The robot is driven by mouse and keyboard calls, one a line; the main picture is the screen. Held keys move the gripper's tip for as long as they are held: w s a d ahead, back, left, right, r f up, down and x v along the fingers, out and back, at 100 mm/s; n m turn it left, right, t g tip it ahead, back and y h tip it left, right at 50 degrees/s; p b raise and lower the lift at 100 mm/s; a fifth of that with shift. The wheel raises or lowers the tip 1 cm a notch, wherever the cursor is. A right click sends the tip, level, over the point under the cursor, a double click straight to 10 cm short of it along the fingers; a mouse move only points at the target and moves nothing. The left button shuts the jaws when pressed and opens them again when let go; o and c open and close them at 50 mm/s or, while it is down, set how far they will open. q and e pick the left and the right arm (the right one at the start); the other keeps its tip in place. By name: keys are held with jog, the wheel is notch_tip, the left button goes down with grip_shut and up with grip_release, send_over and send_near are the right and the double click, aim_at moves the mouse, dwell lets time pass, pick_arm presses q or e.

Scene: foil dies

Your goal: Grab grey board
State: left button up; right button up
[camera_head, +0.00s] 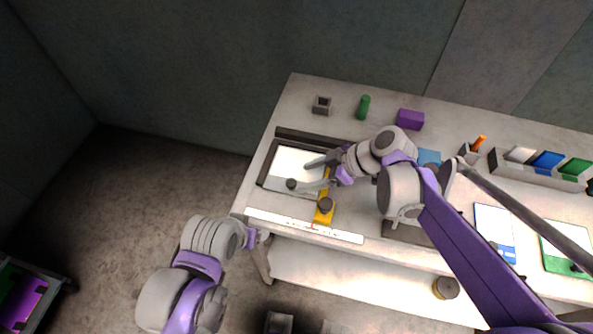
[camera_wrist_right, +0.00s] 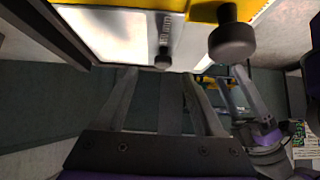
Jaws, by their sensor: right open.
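A pale grey-white board (camera_head: 290,163) lies inside a dark frame (camera_head: 264,172) at the left of the table. The board also shows at the top of the wrist view (camera_wrist_right: 105,32). A dark knob (camera_head: 291,184) is at its near edge. My right gripper (camera_head: 303,176) is open over the board, with its fingers pointing left. In the wrist view its two fingers (camera_wrist_right: 160,74) are apart, with the small knob (camera_wrist_right: 162,61) showing between their tips. I cannot tell whether they touch it. My left gripper (camera_head: 256,238) is near the table's front left corner; its jaws are unclear.
A yellow piece with a dark knob (camera_head: 323,216) is right of the frame. A white ruler-like strip (camera_head: 300,226) lies along the front edge. A grey holder (camera_head: 322,105), green cylinder (camera_head: 364,106) and purple block (camera_head: 410,119) stand behind. A tray of coloured cards (camera_head: 535,172) is at right.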

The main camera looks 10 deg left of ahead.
aim_at(291, 182)
jog(key=x, duration=0.3)
jog(key=shift+s+a+f, duration=0.2)
jog(key=shift+s+a, duration=0.1)
jog(key=shift+a, duration=0.1)
jog(key=shift+w+a+f, duration=0.1)
jog(key=shift+a+f, duration=0.3)
grip_shut()
